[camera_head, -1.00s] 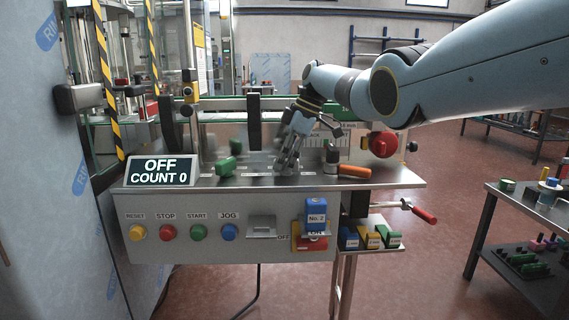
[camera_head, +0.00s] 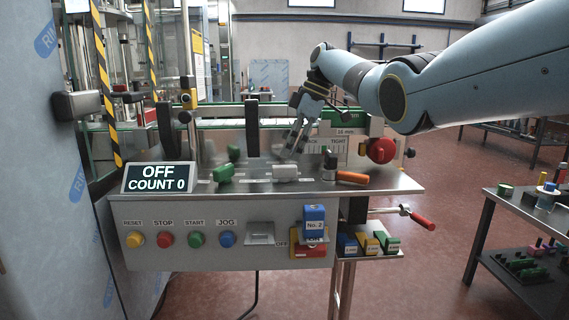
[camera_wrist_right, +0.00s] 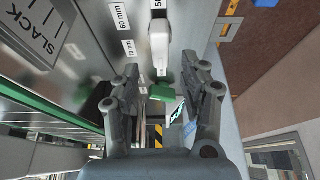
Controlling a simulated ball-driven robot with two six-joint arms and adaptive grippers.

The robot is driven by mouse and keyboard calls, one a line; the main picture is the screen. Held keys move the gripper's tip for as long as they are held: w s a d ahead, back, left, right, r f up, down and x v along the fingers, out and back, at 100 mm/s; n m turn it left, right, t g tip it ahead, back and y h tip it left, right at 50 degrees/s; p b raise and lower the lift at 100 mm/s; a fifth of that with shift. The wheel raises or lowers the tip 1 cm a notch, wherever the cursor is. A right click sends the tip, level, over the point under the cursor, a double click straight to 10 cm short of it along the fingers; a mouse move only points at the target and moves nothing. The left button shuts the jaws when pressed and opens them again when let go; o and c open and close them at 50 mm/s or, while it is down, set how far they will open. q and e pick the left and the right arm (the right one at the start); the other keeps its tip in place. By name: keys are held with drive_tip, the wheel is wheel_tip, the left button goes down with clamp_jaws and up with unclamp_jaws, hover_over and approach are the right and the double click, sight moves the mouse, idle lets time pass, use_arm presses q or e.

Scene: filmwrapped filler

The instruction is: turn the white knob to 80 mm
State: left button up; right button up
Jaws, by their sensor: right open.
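The white knob (camera_head: 286,173) sits on the metal deck of the machine, right of a green knob (camera_head: 222,173). In the right wrist view the white knob (camera_wrist_right: 160,40) lies just beyond my fingertips, near labels reading 60 mm (camera_wrist_right: 121,17) and 70 mm (camera_wrist_right: 128,48). A partly cut label starting with 5 shows at its top end. I cannot tell its exact setting. My right gripper (camera_head: 292,150) is open and empty, above and behind the white knob; its two spread fingers also show in the wrist view (camera_wrist_right: 161,68). My left gripper is out of view.
An orange handle (camera_head: 351,178) and a red knob (camera_head: 380,150) are on the right. A display (camera_head: 160,177) reads OFF, COUNT 0. Black uprights (camera_head: 252,128) stand behind the deck.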

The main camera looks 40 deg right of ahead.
drive_tip(key=v, duration=0.6)
idle(0.4)
